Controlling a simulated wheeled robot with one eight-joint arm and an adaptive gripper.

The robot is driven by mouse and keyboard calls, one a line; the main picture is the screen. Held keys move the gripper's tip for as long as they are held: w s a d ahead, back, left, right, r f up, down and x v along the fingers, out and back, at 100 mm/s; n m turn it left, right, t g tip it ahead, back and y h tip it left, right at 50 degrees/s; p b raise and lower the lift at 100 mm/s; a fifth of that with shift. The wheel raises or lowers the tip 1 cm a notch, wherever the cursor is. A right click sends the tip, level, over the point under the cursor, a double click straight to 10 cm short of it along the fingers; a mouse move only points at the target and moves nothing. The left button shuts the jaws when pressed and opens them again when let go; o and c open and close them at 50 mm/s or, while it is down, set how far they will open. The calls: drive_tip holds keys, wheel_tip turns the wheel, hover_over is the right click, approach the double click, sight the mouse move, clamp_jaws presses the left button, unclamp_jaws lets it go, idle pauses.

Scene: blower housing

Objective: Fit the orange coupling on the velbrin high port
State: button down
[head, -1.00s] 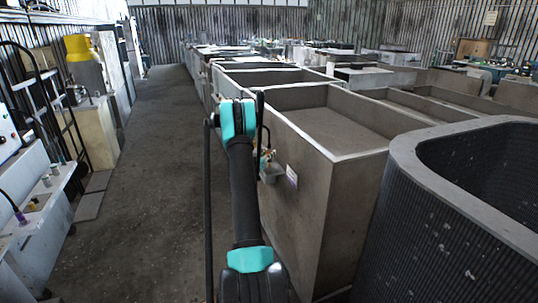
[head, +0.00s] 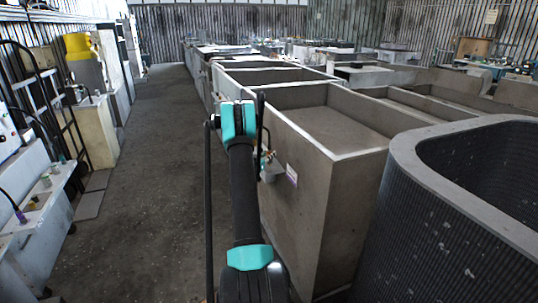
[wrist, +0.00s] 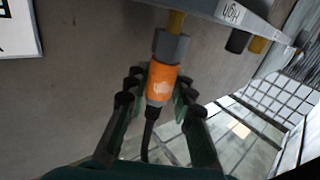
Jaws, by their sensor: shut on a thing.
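In the wrist view, my gripper (wrist: 160,86) is shut on the orange coupling (wrist: 161,82), with fingers on both sides of it. The coupling has a grey collar (wrist: 171,46) at its upper end and a dark hose (wrist: 149,134) from its lower end. A brass stub (wrist: 176,22) comes down from a grey block (wrist: 205,8) and lines up with the collar. They appear to meet, but I cannot tell how far they are engaged. The block's small label (wrist: 232,12) is not clearly readable. In the head view, my arm largely hides the gripper.
A dark stub (wrist: 238,41) and another brass stub (wrist: 258,44) sit farther right along the block. A concrete tub (head: 325,185) stands beside my arm, with a ribbed dark enclosure (head: 430,215) at right. The aisle floor (head: 155,190) at left is clear.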

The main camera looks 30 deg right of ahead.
drive_tip(key=shift+f, duration=0.75)
drive_tip(key=c, duration=1.2)
unclamp_jaws()
drive_tip(key=v, duration=0.7)
drive_tip(key=shift+a, duration=0.25)
